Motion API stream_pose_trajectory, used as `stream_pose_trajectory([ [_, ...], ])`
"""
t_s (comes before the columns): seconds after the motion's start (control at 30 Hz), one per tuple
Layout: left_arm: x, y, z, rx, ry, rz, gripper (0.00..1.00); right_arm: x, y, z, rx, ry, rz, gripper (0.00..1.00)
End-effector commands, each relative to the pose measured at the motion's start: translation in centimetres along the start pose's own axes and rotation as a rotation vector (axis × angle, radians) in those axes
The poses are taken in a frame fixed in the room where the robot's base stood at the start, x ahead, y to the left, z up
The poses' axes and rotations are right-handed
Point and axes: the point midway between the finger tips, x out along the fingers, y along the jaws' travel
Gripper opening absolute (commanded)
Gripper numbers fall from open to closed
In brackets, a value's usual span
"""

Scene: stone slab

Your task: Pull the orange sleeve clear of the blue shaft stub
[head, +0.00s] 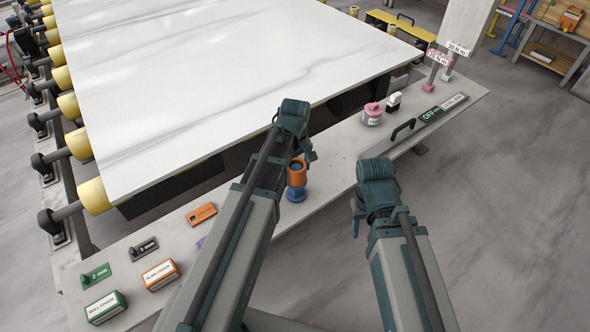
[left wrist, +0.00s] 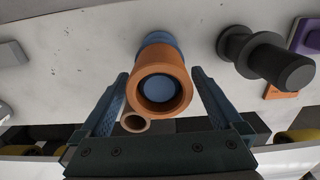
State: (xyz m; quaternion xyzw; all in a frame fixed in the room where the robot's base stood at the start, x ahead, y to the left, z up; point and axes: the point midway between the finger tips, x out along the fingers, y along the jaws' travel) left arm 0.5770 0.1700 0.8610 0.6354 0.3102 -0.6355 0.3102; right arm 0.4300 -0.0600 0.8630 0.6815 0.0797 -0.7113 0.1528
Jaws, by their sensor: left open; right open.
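The orange sleeve (head: 297,174) sits around the blue shaft stub (head: 296,194), which stands on the bench ledge in the head view. In the left wrist view I look into the sleeve's open end (left wrist: 160,68), with the blue end of the stub (left wrist: 158,90) inside it. A small tan ring (left wrist: 134,122) shows at the sleeve's lower left side. My left gripper (left wrist: 160,76) is open, one finger on each side of the sleeve, with gaps visible. In the head view my left gripper (head: 306,153) is just above the sleeve, partly hidden. My right gripper (head: 355,218) is open and empty, off the ledge's front edge.
A dark grey stepped piece (left wrist: 268,60) stands near the sleeve. The white slab (head: 230,70) lies behind. A pink-topped pot (head: 372,114) and a black handle (head: 403,129) are to the right. Labelled boxes (head: 161,275) and an orange plate (head: 202,214) are left.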

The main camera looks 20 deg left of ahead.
Motion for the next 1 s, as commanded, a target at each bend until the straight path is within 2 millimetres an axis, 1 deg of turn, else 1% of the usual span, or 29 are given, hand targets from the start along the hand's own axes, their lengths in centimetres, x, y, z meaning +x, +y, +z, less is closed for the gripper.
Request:
stream_pose_trajectory([
  [0.03,0.52,0.00,0.00,0.000,0.000,0.000,1.00,0.51,-0.05,-0.03,0.000,0.000,0.000,0.50],
  [0.33,0.44,0.00,0.00,0.000,0.000,0.000,1.00,0.44,-0.04,-0.02,0.000,0.000,0.000,0.50],
  [0.47,0.44,0.00,0.00,0.000,0.000,0.000,0.77,0.44,-0.04,-0.02,0.000,0.000,0.000,0.50],
  [0.5,0.44,-0.01,0.00,0.000,0.000,0.000,0.69,0.44,-0.04,-0.02,0.000,0.000,0.000,0.50],
  [0.57,0.44,-0.01,0.00,0.000,0.000,0.000,0.59,0.44,-0.04,-0.02,0.000,0.000,0.000,0.50],
  [0.6,0.44,-0.01,0.00,0.000,0.000,0.000,0.51,0.44,-0.04,-0.02,0.000,0.000,0.000,0.50],
  [0.67,0.44,-0.01,0.00,0.000,0.000,0.000,0.41,0.44,-0.04,-0.02,0.000,0.000,0.000,0.50],
  [0.7,0.44,-0.01,0.00,0.000,0.000,0.000,0.33,0.44,-0.04,-0.02,0.000,0.000,0.000,0.50],
  [0.77,0.45,-0.01,0.00,0.000,0.000,0.000,0.23,0.44,-0.04,-0.03,0.000,0.000,0.000,0.50],
  [0.8,0.45,-0.01,0.00,0.000,0.000,0.000,0.15,0.44,-0.04,-0.03,0.000,0.000,0.000,0.50],
  [1.0,0.23,0.00,0.00,0.000,0.000,0.000,0.15,0.23,-0.02,-0.01,0.000,0.000,0.000,0.50],
])
